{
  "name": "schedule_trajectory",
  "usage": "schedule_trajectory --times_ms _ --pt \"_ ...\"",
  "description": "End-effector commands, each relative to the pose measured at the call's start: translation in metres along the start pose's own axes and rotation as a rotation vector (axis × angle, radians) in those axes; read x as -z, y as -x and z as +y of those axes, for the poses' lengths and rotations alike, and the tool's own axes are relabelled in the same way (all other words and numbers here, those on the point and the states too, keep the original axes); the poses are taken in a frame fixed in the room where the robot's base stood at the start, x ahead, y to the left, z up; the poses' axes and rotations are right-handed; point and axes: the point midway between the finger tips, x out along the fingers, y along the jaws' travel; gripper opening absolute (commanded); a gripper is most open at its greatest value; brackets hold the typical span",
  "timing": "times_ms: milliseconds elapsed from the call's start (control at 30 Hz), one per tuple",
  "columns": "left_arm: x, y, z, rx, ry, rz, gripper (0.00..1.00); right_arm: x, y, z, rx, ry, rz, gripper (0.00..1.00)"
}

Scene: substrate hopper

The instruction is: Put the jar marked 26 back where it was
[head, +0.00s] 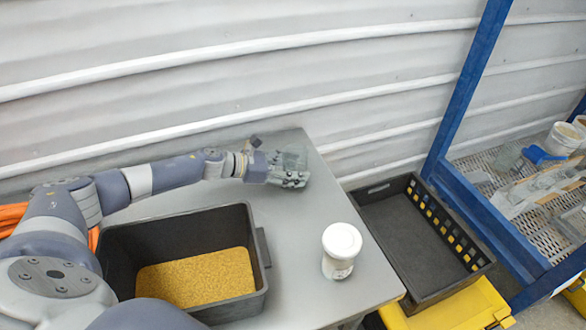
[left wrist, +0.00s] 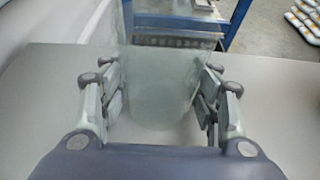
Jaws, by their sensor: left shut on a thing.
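My left gripper (head: 289,172) is at the back right part of the grey table, near the wall. It is shut on a clear, pale greenish jar (left wrist: 160,85), which stands upright between the fingers in the left wrist view. No number can be read on this jar. A white-lidded jar (head: 341,250) stands upright on the table near its right edge, apart from the gripper. Its label is too small to read. My right gripper is not in view.
A black bin (head: 258,225) with yellow grain (head: 200,278) stands on the table (head: 312,218) at the left. A black crate (head: 405,245) lies beyond the table's right edge. A blue-framed rack (head: 462,85) with a mesh shelf, a blue scoop (head: 540,154) and tubs (head: 563,138) is at right.

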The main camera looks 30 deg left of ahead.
Motion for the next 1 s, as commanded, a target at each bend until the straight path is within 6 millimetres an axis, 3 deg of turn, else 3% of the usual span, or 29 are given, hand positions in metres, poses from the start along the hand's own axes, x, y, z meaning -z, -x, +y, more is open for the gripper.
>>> schedule_trajectory --times_ms 400,433,500,533,1000 --pt "0.0047 -0.0026 0.0001 0.000 -0.001 -0.002 0.21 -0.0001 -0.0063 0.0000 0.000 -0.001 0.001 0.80" --pt "0.0051 -0.0024 0.0000 0.001 -0.001 -0.001 0.59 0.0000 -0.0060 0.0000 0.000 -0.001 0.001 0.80" --pt "0.0040 -0.0019 0.0000 0.001 -0.001 -0.001 0.75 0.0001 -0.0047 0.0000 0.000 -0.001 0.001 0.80" --pt "0.0040 -0.0019 -0.0001 0.001 -0.001 -0.001 0.77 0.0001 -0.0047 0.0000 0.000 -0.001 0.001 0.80" --pt "-0.0034 0.0012 0.0002 0.000 0.000 -0.001 0.77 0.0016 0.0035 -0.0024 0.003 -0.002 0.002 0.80"
